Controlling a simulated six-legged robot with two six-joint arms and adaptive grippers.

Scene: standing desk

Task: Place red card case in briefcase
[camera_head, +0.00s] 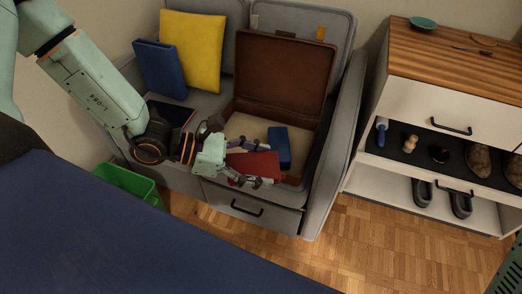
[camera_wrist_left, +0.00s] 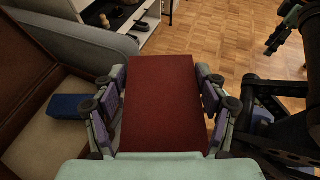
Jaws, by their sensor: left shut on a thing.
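The red card case (camera_head: 262,163) is held by my left gripper (camera_head: 245,164), which is shut on its two long sides. The case also fills the middle of the left wrist view (camera_wrist_left: 162,100), between the fingers. The brown briefcase (camera_head: 283,72) lies open on the grey armchair, its lid leaning back. In the head view, the case and fingers overlap the front part of the briefcase's beige interior; the exact height above it cannot be told. A dark jointed part at the upper right of the wrist view may be my right gripper (camera_wrist_left: 283,32); its jaws are unclear.
A blue case (camera_head: 279,147) is inside the briefcase, right beside the red one. A green bin (camera_head: 125,182) stands left; a shoe cabinet (camera_head: 430,100) stands right.

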